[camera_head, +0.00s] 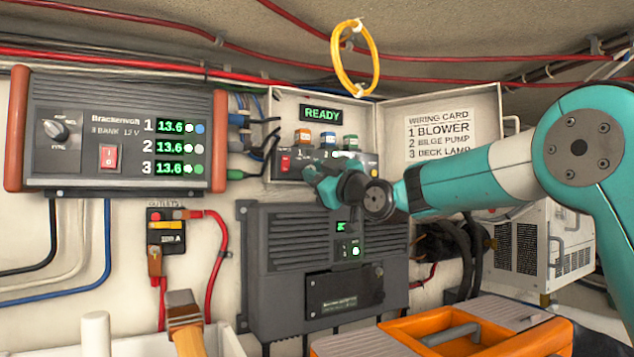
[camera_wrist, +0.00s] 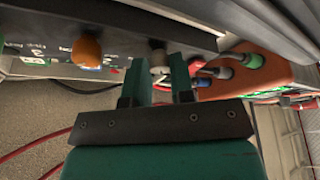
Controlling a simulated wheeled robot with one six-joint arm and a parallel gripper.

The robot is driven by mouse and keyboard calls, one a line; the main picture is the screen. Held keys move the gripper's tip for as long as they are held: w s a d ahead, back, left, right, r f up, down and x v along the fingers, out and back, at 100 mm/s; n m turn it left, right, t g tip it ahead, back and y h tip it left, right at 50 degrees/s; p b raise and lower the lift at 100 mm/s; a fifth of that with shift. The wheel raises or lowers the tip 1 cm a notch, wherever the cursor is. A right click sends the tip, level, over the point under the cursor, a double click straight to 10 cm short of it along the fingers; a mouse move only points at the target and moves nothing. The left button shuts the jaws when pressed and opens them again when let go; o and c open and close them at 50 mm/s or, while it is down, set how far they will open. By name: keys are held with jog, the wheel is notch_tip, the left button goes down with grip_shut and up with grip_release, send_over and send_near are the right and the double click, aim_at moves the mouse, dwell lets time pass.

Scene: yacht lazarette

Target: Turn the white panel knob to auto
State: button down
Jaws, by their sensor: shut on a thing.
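The white panel knob (camera_wrist: 157,58) shows in the wrist view as a small pale knob on the face of the control panel. My gripper (camera_wrist: 158,72) has its two green fingers on either side of it and is shut on it. In the head view my gripper (camera_head: 322,176) is at the lower part of the open panel box (camera_head: 268,105), under the green READY display (camera_head: 321,113). There the knob is hidden behind my gripper, and I cannot read its pointer or an auto mark.
An orange knob (camera_wrist: 87,48) is beside the held knob. The panel also has a red switch (camera_head: 285,162). A charger (camera_head: 120,140) hangs at left, a grey unit (camera_head: 325,270) below. A yellow cable loop (camera_head: 338,62) hangs above. An orange toolbox (camera_head: 490,322) stands at lower right.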

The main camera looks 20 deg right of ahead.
jog(key=m+h+b, duration=0.1)
jog(key=m, duration=0.1)
jog(key=m+t+h+b, duration=0.1)
jog(key=m+b, duration=0.1)
jog(key=m+t+h+b, duration=0.1)
jog(key=m, duration=0.1)
jog(key=shift+a+f+m, duration=0.25)
jog(key=shift+f+m, duration=0.05)
jog(key=shift+m, duration=0.1)
jog(key=shift+r+m+t+h+b, duration=0.15)
jog(key=shift+m+t+h+b, duration=0.15)
jog(key=shift+m+h+b, duration=0.95)
jog(key=shift+m+y+p, duration=0.25)
jog(key=shift+m+p, duration=0.05)
jog(key=shift+m, duration=0.35)
jog(key=c, duration=1)
grip_release()
jog(key=b+v, duration=0.8)
jog(key=v, duration=0.9)
jog(key=shift+s+d, duration=0.1)
jog(key=shift+s, duration=0.15)
